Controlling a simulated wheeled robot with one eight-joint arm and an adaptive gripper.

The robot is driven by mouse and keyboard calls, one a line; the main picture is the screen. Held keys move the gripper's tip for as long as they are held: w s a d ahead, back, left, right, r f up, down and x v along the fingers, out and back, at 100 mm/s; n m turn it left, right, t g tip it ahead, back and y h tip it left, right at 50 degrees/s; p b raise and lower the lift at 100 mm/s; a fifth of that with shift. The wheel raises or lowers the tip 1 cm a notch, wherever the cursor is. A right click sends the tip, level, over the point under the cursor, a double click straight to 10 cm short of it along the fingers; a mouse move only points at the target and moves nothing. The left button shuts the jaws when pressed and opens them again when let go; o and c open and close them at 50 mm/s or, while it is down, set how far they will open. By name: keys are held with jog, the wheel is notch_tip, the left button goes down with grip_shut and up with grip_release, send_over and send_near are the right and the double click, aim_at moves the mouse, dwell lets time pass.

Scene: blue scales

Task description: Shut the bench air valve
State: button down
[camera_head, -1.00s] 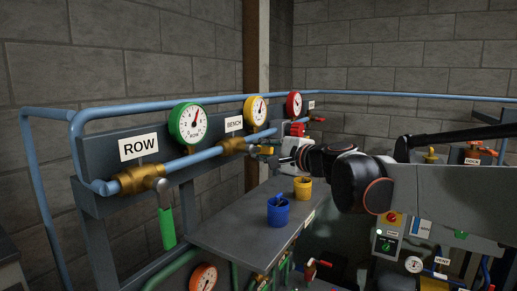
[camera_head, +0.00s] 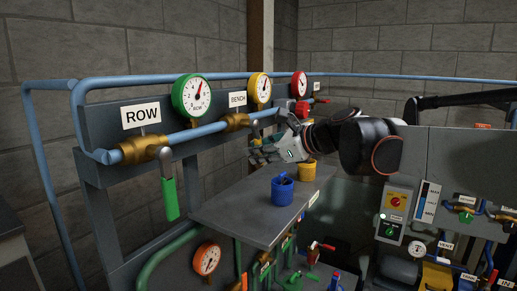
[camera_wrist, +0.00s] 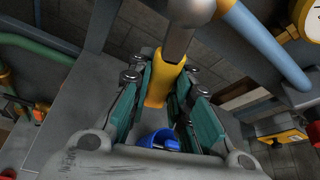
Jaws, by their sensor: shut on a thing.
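The bench valve's brass body (camera_head: 236,121) sits on the blue pipe below the BENCH label (camera_head: 237,99). The wrist view shows a grey metal stem (camera_wrist: 178,42) with a yellow handle (camera_wrist: 156,90) at its end. My gripper (camera_wrist: 167,82) has its teal-padded fingers on both sides of that yellow handle and is shut on it. In the head view my gripper (camera_head: 264,154) is below and right of the brass body, and it hides the handle there. The handle's exact angle to the pipe cannot be told.
The ROW valve's green handle (camera_head: 169,198) hangs down at the left. A blue bucket (camera_head: 283,191) and a yellow bucket (camera_head: 308,172) stand on the grey shelf (camera_head: 240,215) under my gripper. Gauges line the panel above the pipe.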

jog(key=shift+s+a+f+m+g+y+b, duration=0.15)
jog(key=shift+s+a+m+g+y+b, duration=0.1)
jog(key=shift+s+a+m+g, duration=0.3)
jog(key=shift+s+a+f+m+g+y+b, duration=0.1)
jog(key=shift+s+a+m+g+y, duration=0.15)
jog(key=shift+s+m+g, duration=0.45)
jog(key=shift+w+t, duration=0.1)
jog(key=shift+t, duration=0.25)
jog(key=c, duration=1.4)
grip_release()
jog(key=shift+c, duration=0.2)
jog(key=v, duration=0.7)
jog(key=shift+d, duration=0.2)
jog(key=shift+r, duration=0.1)
